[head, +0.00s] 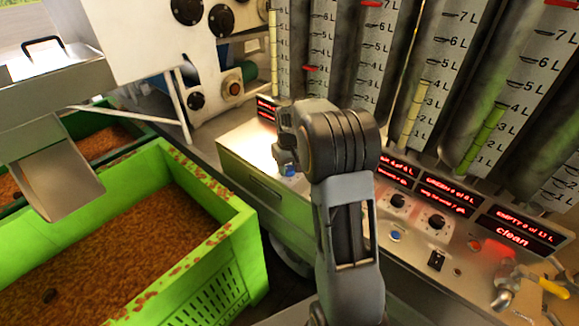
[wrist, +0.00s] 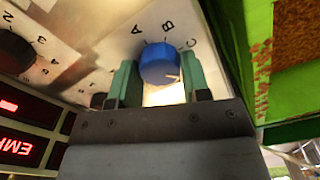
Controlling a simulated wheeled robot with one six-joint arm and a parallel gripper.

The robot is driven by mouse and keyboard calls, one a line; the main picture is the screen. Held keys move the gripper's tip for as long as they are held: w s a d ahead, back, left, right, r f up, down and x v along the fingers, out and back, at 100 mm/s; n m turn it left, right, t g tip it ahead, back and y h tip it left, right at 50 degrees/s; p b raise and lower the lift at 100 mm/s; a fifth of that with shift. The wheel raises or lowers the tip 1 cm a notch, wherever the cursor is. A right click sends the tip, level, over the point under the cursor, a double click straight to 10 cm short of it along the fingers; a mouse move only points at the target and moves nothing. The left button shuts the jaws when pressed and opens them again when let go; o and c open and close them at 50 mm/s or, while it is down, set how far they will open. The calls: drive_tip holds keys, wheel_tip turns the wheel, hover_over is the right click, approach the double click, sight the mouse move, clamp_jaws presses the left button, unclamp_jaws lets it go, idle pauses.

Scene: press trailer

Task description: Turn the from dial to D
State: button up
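The blue dial (wrist: 160,62) is on a pale metal panel in the wrist view. The letters A, B and C are printed around its far side. No D shows; the area beside the right finger is partly hidden. A pale mark is on the dial's lower right edge. My gripper (wrist: 160,80) has one green finger on each side of the dial, both seeming to touch its sides. In the head view my gripper (head: 284,155) is at the console's left part, with a bit of the blue dial (head: 289,171) showing below it.
A black dial (wrist: 14,50) and red displays (wrist: 18,146) are left of the blue dial in the wrist view. In the head view, a green crate (head: 245,235) stands left of the console.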

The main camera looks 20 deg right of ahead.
sight(289, 168)
drive_tip(key=o, duration=0.4)
wheel_tip(289, 168, up, 14)
drive_tip(key=shift+f+p, duration=0.1)
drive_tip(key=shift+p, duration=0.25)
idle(0.3)
idle(0.4)
